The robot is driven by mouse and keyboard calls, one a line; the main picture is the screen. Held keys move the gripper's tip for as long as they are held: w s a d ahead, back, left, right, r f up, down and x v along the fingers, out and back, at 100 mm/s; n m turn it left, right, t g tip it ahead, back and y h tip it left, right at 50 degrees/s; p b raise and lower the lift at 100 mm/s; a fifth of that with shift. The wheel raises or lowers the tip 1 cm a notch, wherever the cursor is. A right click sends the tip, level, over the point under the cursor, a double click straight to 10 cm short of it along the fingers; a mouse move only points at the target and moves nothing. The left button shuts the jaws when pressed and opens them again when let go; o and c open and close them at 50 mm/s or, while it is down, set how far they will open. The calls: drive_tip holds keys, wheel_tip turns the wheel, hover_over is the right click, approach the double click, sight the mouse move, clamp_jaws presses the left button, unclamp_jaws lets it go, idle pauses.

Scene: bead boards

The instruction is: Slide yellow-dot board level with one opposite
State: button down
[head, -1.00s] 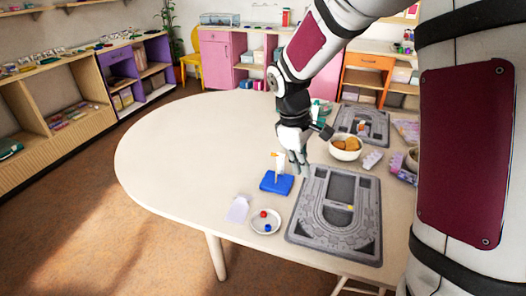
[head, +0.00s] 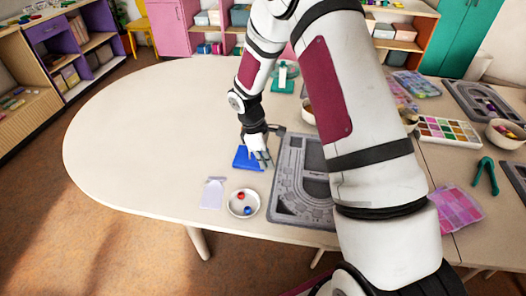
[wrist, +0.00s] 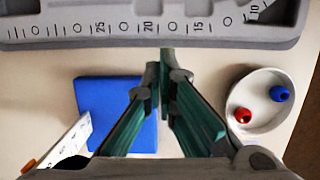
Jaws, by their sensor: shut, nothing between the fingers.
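A grey bead board (head: 285,200) lies on the near table, its right part hidden behind my arm. Its ruler edge, with printed numbers, crosses the top of the wrist view (wrist: 70,30). No yellow dot shows now. My gripper (head: 264,164) is beside the board's left edge, by a blue stand. In the wrist view, its green fingers (wrist: 165,68) are together and empty, with tips just short of the ruler edge. I cannot tell whether they touch the table. Another grey board (head: 478,98) with purple beads lies at the far right; one more (head: 516,176) is cut by the right edge.
The blue stand (head: 241,158) with a white card, also in the wrist view (wrist: 100,92), is close to my gripper. A white dish (head: 235,208) holds a red and a blue bead. A white tag (head: 212,194) lies left. The table's left side is clear.

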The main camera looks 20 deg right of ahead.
sight(291, 174)
drive_tip(key=shift+x, duration=1.25)
drive_tip(key=s+d, duration=0.1)
drive_tip(key=s+d+p, duration=0.1)
drive_tip(key=d, duration=0.1)
drive_tip(key=s+d, duration=0.2)
drive_tip(key=shift+d+p, duration=0.25)
drive_tip(key=shift+p, duration=0.05)
